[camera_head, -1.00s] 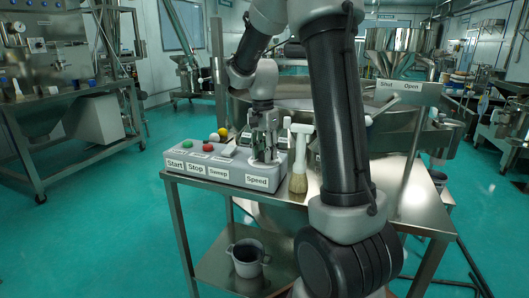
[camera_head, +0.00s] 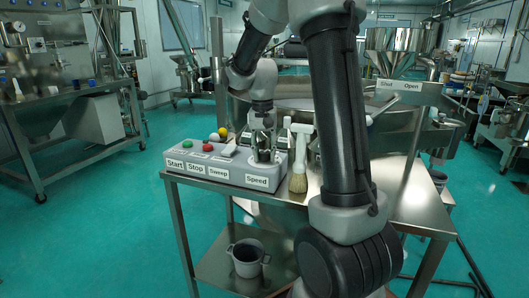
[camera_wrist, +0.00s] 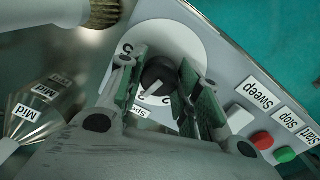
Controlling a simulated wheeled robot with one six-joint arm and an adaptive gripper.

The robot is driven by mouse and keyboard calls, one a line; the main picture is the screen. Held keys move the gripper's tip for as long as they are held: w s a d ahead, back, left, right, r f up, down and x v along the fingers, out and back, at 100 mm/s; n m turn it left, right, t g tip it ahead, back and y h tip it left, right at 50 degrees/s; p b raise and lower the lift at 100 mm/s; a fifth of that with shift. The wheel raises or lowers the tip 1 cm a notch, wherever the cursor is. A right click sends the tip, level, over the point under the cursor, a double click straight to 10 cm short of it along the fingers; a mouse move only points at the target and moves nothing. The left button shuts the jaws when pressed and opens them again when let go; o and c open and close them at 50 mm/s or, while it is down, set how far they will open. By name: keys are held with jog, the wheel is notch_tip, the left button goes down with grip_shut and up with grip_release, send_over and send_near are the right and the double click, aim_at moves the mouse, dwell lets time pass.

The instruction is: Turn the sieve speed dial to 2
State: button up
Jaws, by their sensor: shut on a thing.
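The control box (camera_head: 215,172) stands on the steel table's left side, labelled Start, Stop, Sweep and Speed. In the wrist view, the speed dial is a black knob (camera_wrist: 158,72) with a white pointer mark, on a round white plate (camera_wrist: 180,38). A 5 shows at the plate's upper left; other digits near the pointer are partly hidden, so I cannot tell which one it points at. My gripper (camera_wrist: 160,84) is shut on the knob, one finger on each side. In the head view my gripper (camera_head: 264,148) comes down onto the Speed end of the box and hides the dial.
A brush (camera_head: 299,160) stands just right of the box. Green (camera_head: 187,143) and red (camera_head: 207,147) buttons and a yellow ball-like thing (camera_head: 230,127) are to the left. The sieve (camera_head: 330,115) is behind. A pot (camera_head: 247,257) is on the lower shelf.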

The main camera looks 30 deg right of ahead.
aim_at(264, 153)
jog(key=n, duration=0.5)
jog(key=shift+n, duration=0.3)
jog(key=n, duration=0.5)
jog(key=shift+n, duration=0.3)
jog(key=o, duration=1.1)
jog(key=shift+c, duration=0.2)
notch_tip(264, 153, up, 12)
jog(key=shift+a, duration=0.2)
jog(key=shift+s, duration=0.2)
